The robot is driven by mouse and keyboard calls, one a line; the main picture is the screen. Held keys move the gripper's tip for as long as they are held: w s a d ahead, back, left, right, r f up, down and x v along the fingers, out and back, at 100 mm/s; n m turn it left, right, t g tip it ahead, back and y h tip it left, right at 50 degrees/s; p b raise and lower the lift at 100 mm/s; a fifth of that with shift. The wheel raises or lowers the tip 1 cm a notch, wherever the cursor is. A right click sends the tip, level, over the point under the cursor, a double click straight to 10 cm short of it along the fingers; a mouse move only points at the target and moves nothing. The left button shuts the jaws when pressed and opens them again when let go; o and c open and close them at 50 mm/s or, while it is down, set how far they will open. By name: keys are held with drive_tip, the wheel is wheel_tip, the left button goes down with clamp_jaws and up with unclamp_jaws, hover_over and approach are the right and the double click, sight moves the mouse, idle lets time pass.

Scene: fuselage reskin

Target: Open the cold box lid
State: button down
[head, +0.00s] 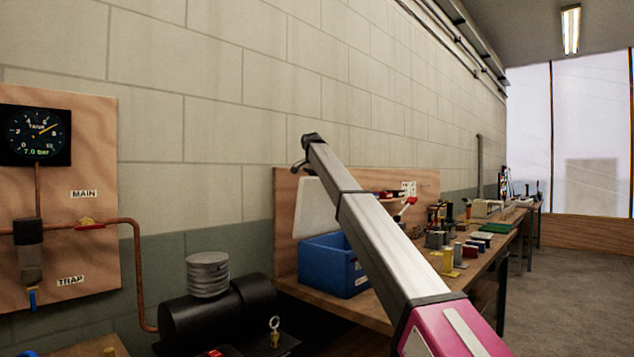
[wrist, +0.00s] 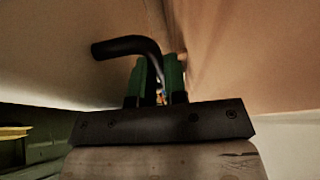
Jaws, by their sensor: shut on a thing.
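The cold box (head: 335,268) is a blue box on the wooden bench. Its pale lid (head: 313,210) stands raised, close to upright, at the back of the box, partly hidden behind my arm. In the wrist view my gripper (wrist: 161,80) has green fingers close together around a dark bent bar (wrist: 128,46), which looks like the lid's handle. A pale surface, probably the lid (wrist: 60,55), fills the upper left there. In the head view my arm's far end is at the lid's top edge; the fingertips cannot be made out.
A wooden backboard (head: 287,225) stands close behind the lid. Several small parts and tools lie along the bench (head: 465,275) to the right. A black cylindrical tank (head: 215,315) is left of the box. A gauge panel (head: 60,190) hangs further left. The floor (head: 580,290) at right is clear.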

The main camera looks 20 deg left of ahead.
drive_tip(key=c, duration=1.2)
unclamp_jaws()
drive_tip(key=shift+s+f, duration=0.1)
drive_tip(key=shift+f, duration=0.2)
drive_tip(key=shift+o, duration=0.2)
drive_tip(key=shift+r, duration=0.2)
drive_tip(key=shift+s+r, duration=0.1)
drive_tip(key=shift+r, duration=0.15)
drive_tip(key=v, duration=1)
drive_tip(key=shift+r, duration=0.1)
